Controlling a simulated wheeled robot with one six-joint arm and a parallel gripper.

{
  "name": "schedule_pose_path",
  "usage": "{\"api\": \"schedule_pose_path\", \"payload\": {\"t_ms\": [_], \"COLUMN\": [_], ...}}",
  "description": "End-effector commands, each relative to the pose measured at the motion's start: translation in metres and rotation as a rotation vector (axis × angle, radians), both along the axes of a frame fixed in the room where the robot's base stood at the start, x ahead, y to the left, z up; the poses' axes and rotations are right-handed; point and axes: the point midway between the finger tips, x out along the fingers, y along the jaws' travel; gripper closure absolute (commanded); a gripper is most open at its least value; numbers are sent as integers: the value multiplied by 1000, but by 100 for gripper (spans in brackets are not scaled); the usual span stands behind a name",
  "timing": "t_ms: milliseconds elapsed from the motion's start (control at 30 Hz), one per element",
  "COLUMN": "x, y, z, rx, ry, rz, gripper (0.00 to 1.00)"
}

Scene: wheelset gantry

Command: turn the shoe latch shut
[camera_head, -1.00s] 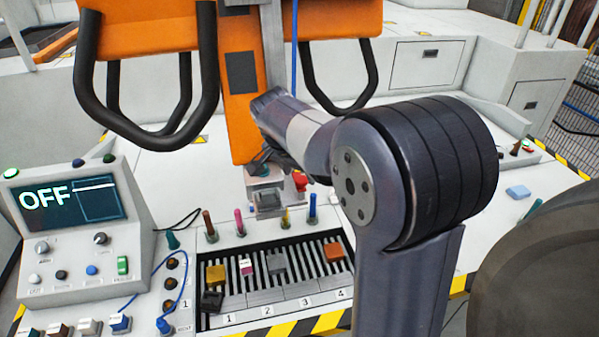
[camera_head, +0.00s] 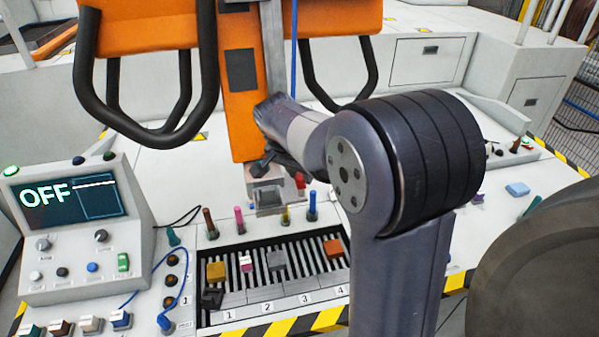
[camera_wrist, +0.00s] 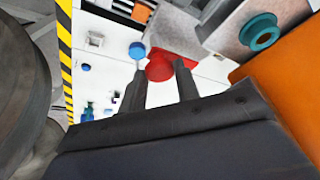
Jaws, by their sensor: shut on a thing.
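The red latch (camera_wrist: 160,68) shows in the wrist view as a rounded red knob with a flat red part behind it. My gripper (camera_wrist: 161,70) has its two dark fingers on either side of the knob and is shut on it. In the head view a small piece of the red latch (camera_head: 299,181) shows beside the grey shoe block (camera_head: 265,188) at the foot of the orange column (camera_head: 241,110). My arm hides most of the latch and my fingertips there. I cannot tell the latch's exact angle.
A control box (camera_head: 78,230) with an OFF screen stands at the left. A slotted rack (camera_head: 285,296) with coloured blocks lies in front. Upright coloured pegs (camera_head: 240,220) stand behind the rack. Black handle loops (camera_head: 150,130) hang above. A teal knob (camera_wrist: 259,32) shows near my gripper.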

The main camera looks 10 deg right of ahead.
Motion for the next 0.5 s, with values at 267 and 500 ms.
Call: {"api": "schedule_pose_path", "payload": {"t_ms": [267,500], "x": [0,-1], "y": [0,-1], "z": [0,-1], "rx": [1,0], "ry": [-1,-2], "rz": [19,124], "gripper": [92,92]}}
